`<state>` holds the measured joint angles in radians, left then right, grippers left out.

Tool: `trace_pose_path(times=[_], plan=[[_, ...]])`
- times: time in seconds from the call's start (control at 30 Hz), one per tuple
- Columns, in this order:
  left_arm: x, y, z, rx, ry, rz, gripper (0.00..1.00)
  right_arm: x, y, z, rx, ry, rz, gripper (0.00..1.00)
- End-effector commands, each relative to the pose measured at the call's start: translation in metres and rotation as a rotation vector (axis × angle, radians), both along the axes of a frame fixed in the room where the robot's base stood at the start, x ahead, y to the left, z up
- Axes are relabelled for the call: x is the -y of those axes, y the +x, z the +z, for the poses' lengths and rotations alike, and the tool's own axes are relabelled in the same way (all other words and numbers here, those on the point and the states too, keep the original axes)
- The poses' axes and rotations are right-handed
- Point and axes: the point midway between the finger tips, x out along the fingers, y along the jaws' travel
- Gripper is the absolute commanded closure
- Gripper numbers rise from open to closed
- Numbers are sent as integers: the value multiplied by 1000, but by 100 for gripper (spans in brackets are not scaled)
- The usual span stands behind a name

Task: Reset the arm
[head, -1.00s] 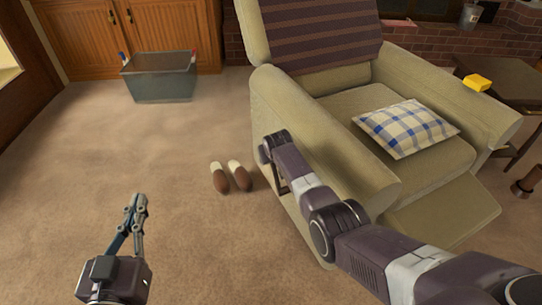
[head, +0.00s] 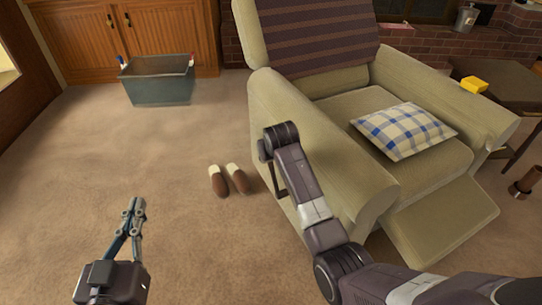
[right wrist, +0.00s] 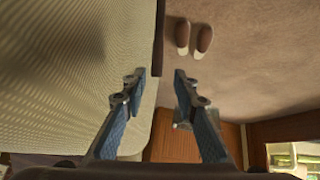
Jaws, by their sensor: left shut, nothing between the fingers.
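My left gripper (head: 134,212) is shut and empty over the carpet at the lower left of the head view. My right arm reaches in from the lower right, in front of the armchair (head: 272,110). Its gripper is hidden in the head view, behind the end of my arm. In the right wrist view my right gripper (right wrist: 160,76) is open, its two fingers apart with nothing between them. The armchair's side (right wrist: 70,70) fills the left of that view, close to the left finger. I cannot tell whether they touch.
A pair of slippers (head: 238,179) lies on the carpet beside the armchair. A grey bin (head: 158,84) stands near the wooden cabinet (head: 120,32). Carpet at left is clear.

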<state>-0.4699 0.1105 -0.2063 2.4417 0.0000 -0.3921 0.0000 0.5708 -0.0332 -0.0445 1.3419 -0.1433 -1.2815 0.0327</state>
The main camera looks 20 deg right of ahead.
Motion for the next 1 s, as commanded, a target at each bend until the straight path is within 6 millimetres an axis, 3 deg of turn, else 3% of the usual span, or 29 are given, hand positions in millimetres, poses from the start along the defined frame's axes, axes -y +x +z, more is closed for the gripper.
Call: trace_pose_path(times=[0.77,0.87,1.0], plan=[[0,0,0,0,0,0,100,-2,-10,3,29,-1,9,73],[0,0,0,0,0,0,100,-4,-21,-1,103,-3,32,73],[0,0,0,0,0,0,100,-17,-52,7,273,4,91,73]])
